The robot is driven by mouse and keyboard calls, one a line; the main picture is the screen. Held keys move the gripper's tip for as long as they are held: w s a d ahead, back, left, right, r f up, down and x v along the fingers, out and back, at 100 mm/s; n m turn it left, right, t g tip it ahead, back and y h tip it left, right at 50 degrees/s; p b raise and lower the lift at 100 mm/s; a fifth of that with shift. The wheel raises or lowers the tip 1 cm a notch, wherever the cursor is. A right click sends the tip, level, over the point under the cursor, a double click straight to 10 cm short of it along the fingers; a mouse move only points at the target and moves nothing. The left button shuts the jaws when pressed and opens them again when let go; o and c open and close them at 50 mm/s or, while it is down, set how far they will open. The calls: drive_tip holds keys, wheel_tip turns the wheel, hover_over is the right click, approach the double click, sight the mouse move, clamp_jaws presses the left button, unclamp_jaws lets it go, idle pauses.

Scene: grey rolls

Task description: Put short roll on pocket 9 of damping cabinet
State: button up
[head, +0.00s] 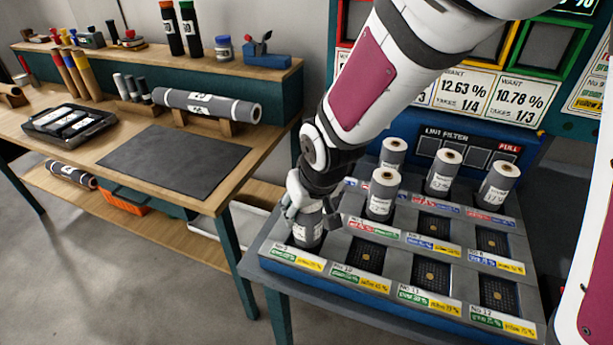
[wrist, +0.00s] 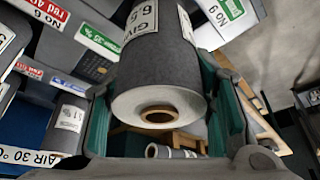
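The short grey roll (head: 307,230), with a white label, stands about upright at the No 9 pocket, the front-left pocket of the damping cabinet (head: 400,318). Its pale end with a brown core faces the camera in the wrist view (wrist: 160,103). My gripper (head: 312,212) reaches down over the roll from above, its green-padded fingers (wrist: 165,110) on either side and apparently against it. The No 9 label shows beside the roll in the wrist view. The pocket floor is hidden, so I cannot tell whether the roll rests on it.
Several grey rolls (head: 382,195) stand in the back pockets. Pockets 10 (head: 367,255), 11 (head: 430,274) and 12 (head: 498,295) are empty. To the left, a wooden bench bears a dark mat (head: 175,160), a black tray (head: 45,127) and a long roll on a stand (head: 208,105).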

drive_tip(key=shift+o, duration=1.4)
drive_tip(key=shift+r, duration=0.1)
drive_tip(key=p+v, duration=0.1)
drive_tip(key=v, duration=1)
drive_tip(key=shift+w+p, duration=0.1)
drive_tip(key=shift+p, duration=0.2)
drive_tip(key=s+d+r+m+h, duration=0.1)
drive_tip(key=s+d+r, duration=0.2)
drive_tip(key=d, duration=0.2)
drive_tip(key=s+d+r+m, duration=0.1)
drive_tip(key=s+d+r, duration=0.25)
drive_tip(key=d, duration=0.25)
drive_tip(key=s+d+m, duration=0.1)
drive_tip(key=s+d, duration=0.3)
drive_tip(key=s, duration=0.2)
drive_tip(key=s+d+r+m+h, duration=0.1)
drive_tip(key=s+d+m, duration=0.1)
drive_tip(key=s+d, duration=0.2)
drive_tip(key=shift+s+g, duration=0.4)
drive_tip(key=shift+s, duration=1.3)
drive_tip(key=shift+r, duration=0.1)
